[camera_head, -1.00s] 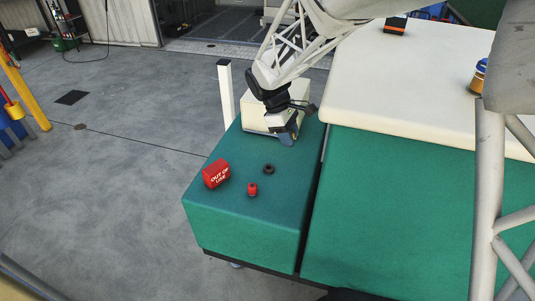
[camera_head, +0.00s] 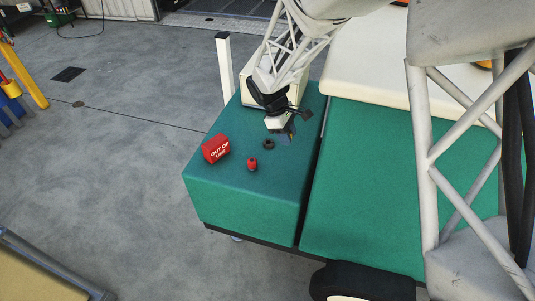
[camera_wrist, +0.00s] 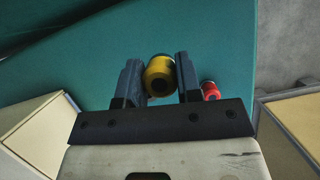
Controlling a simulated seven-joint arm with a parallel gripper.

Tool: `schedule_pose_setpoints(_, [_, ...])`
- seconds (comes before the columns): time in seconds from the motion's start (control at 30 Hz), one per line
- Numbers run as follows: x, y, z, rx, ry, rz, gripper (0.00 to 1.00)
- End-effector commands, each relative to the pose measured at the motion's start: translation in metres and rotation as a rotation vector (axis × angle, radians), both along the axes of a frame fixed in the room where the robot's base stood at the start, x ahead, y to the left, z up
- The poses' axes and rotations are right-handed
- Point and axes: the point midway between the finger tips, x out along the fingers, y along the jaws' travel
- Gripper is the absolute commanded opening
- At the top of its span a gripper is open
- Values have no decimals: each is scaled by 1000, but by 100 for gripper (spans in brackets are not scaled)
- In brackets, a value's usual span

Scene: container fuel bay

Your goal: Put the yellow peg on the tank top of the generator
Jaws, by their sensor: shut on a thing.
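The yellow peg (camera_wrist: 159,73) is between the two fingers of my gripper (camera_wrist: 159,80) in the wrist view, its dark hollow end facing the camera. In the head view my gripper (camera_head: 287,136) is low over the smaller green block (camera_head: 240,193), to the right of a black ring (camera_head: 268,145). The yellow peg cannot be made out there. A red peg (camera_head: 252,164) stands on the green top in front of the ring; it also shows in the wrist view (camera_wrist: 210,91), right of the fingers. I cannot tell whether the yellow peg touches the surface.
A red block marked "OUT OF USE" (camera_head: 217,148) sits left of the ring. A white post (camera_head: 225,68) and a cream box (camera_head: 258,91) stand at the back of the green block. A larger green body (camera_head: 375,190) with a cream top is to the right. The block's front is clear.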

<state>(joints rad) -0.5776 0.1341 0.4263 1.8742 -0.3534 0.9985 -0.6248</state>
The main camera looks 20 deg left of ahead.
Motion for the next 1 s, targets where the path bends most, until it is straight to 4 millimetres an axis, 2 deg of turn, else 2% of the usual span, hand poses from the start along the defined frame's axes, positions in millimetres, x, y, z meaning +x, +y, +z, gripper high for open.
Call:
schedule_pose_setpoints(0.4, [0, 0, -51, -1, 1, 1, 5])
schedule_pose_setpoints(0.87, [0, 0, -58, -1, 1, 1, 5])
schedule_pose_setpoints(1.0, [0, 0, -68, -1, 1, 1, 5])
